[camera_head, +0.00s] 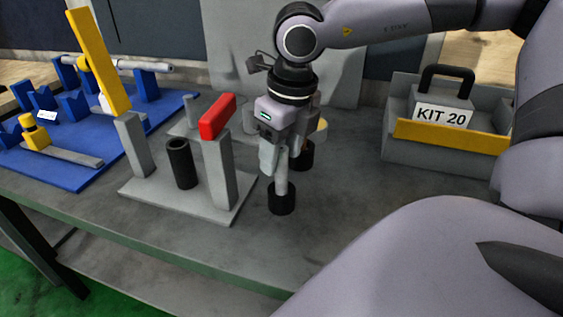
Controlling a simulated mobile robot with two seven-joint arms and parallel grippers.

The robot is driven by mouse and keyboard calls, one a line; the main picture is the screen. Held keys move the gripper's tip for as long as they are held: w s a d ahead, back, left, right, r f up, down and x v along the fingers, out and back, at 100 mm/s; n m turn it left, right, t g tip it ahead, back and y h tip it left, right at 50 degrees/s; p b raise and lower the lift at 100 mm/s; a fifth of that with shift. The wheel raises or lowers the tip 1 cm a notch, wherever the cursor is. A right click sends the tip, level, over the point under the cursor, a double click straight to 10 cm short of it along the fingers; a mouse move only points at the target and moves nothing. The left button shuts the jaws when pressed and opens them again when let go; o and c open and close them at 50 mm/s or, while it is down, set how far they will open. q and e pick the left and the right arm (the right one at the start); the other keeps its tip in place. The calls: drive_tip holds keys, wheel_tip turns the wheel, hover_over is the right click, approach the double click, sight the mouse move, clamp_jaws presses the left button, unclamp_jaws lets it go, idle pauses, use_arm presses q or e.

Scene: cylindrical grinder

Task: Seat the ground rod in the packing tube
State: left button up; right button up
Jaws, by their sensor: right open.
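A light grey rod (145,66) lies roughly level across blue supports at the back left, partly hidden by a yellow bar. A black hollow tube (180,163) stands upright, open end up, on a grey stand with posts. My right gripper (292,178) points down, open, to the right of that stand and apart from the tube and rod. Dark cylindrical shapes show at its finger ends; I cannot tell whether they are fingertips or separate pieces. My left gripper is not in view.
A red block (217,117) tops one grey post (217,175). The tilted yellow bar (98,62) rises over the blue fixture base (75,172). The table front (215,238) is clear.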

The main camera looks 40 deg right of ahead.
clamp_jaws()
idle(1.4)
